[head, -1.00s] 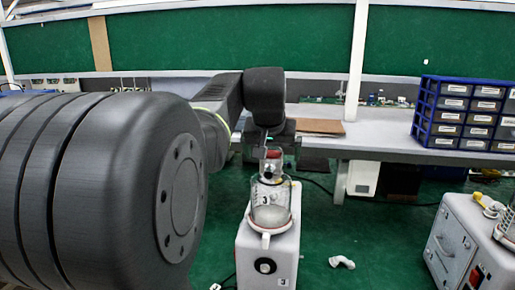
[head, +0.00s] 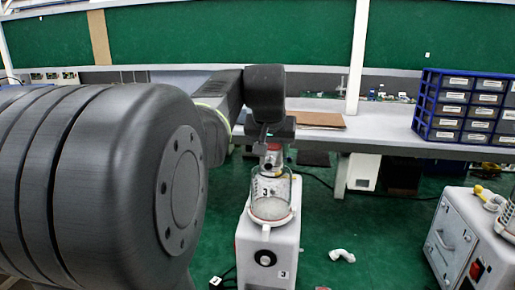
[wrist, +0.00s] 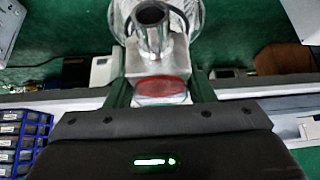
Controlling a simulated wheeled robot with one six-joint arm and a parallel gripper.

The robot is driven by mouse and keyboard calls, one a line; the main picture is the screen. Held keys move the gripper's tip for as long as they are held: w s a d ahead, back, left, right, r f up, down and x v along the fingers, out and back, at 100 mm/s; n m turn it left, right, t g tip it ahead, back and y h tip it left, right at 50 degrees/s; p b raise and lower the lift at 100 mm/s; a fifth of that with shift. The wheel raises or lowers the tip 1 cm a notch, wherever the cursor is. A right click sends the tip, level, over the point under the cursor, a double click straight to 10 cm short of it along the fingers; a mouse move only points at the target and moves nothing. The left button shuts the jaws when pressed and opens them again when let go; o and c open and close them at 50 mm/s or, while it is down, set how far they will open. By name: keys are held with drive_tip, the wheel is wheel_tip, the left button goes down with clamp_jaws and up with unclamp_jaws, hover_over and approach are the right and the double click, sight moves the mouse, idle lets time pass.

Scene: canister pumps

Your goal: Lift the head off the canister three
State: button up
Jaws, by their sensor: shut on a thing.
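The head (wrist: 158,62) is a pale metal block with a red oval patch and a dark round pipe opening. In the wrist view it sits between the two fingers of my gripper (wrist: 160,90), which is shut on it. In the head view, my gripper (head: 268,143) hangs over the clear canister three (head: 272,205), marked "3". The head's red patch (head: 273,147) shows just below my gripper. The head's lower part is at the canister's top; I cannot tell whether they touch. The canister stands upright on a white pump base (head: 265,240).
Another pump unit (head: 460,240) stands at the right. A blue drawer rack (head: 470,108) sits on the bench (head: 385,125) behind. A white elbow fitting (head: 342,255) lies on the green floor. A brown board (head: 318,119) lies on the bench.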

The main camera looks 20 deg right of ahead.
drive_tip(key=shift+r, duration=0.15)
drive_tip(key=shift+r+p, duration=2.25)
drive_tip(key=shift+r, duration=0.25)
drive_tip(key=shift+f, duration=0.1)
